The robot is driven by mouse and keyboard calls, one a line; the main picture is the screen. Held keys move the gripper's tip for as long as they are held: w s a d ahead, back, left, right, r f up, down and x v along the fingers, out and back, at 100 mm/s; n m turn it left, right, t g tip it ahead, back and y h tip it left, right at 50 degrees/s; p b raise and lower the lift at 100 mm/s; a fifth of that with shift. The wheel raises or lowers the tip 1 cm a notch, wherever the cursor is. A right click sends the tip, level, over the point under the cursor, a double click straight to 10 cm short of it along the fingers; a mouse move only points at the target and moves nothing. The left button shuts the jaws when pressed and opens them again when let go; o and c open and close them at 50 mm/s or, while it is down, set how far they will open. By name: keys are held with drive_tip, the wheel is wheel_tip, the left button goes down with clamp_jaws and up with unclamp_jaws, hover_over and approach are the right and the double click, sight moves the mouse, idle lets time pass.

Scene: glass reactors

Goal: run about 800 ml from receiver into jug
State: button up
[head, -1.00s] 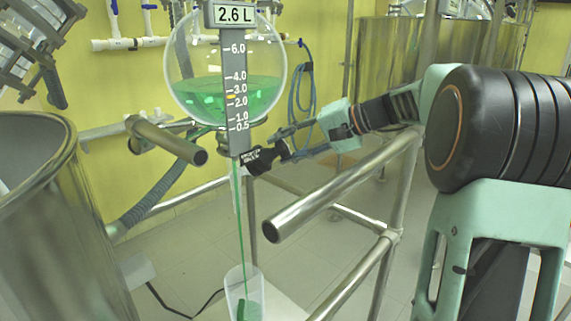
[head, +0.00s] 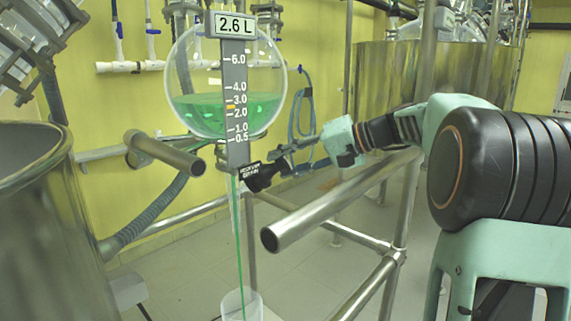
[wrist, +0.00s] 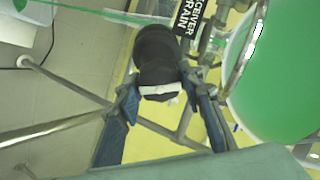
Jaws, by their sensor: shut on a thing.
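The receiver (head: 190,75) is a round glass vessel with green liquid in its lower part. Its sign reads 2.6 L, above a scale strip (head: 236,100) with an orange mark between 2.0 and 3.0. A thin green stream (head: 239,250) falls from the outlet into the clear jug (head: 232,303), whose lower part is cut off by the frame. My gripper (head: 285,162) is shut on the black drain handle (head: 255,179). In the wrist view my gripper (wrist: 163,92) has its blue fingers on either side of the dark handle (wrist: 156,55), near a "RECEIVER DRAIN" label (wrist: 190,18).
Steel rails (head: 330,205) run in front of and below my arm. A large steel vessel (head: 45,225) stands at the left, and another (head: 385,80) stands behind my arm. A grey hose (head: 160,210) runs at the left of the jug.

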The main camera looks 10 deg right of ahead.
drive_tip(key=o, duration=1.2)
drive_tip(key=shift+c, duration=0.2)
drive_tip(key=shift+r, duration=0.1)
